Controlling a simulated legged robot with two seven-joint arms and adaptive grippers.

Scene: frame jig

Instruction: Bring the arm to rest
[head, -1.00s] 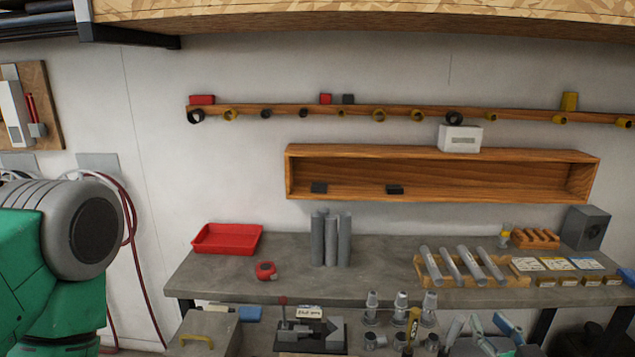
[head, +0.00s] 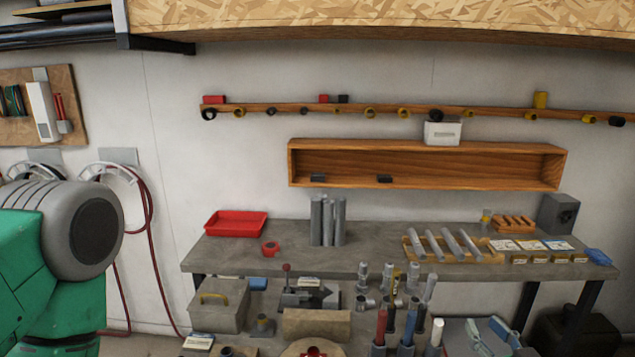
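My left arm shows as a green and grey link at the left edge. My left gripper is out of view.
The bench carries a red tray (head: 236,222), grey upright tubes (head: 327,222) and a wooden rack of tubes (head: 487,258). Below stand a grey toolbox (head: 219,308), coloured handles and small fittings. A wooden wall shelf (head: 430,179) hangs above. A chipboard overhang (head: 380,17) crosses the top.

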